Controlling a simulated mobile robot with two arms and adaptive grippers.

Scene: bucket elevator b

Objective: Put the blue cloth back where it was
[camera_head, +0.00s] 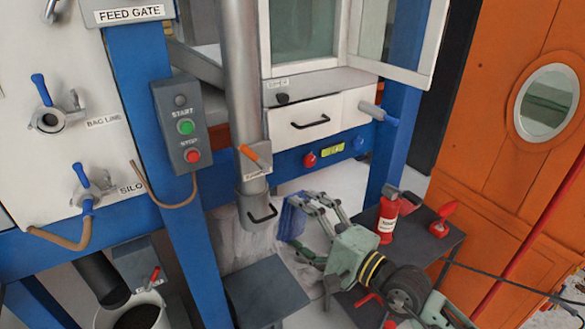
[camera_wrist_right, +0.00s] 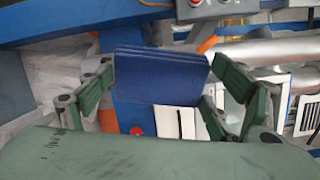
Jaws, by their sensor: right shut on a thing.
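My right gripper (camera_head: 304,219) is shut on the blue cloth (camera_head: 291,217), which hangs in the air in front of the machine. In the right wrist view the cloth (camera_wrist_right: 160,76) looks like a folded, ribbed blue pad between the green finger pads (camera_wrist_right: 162,95). It appears clear of any surface. The cloth is just right of the grey pipe's lower end (camera_head: 256,207). My left gripper is not in view.
A dark side table (camera_head: 432,245) on the right carries a red bottle (camera_head: 388,215) and a red-handled item (camera_head: 442,220). A lower grey top (camera_head: 264,287) stands below the pipe. A bucket (camera_head: 140,315) is at the lower left. Blue frame posts (camera_head: 178,190) stand nearby.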

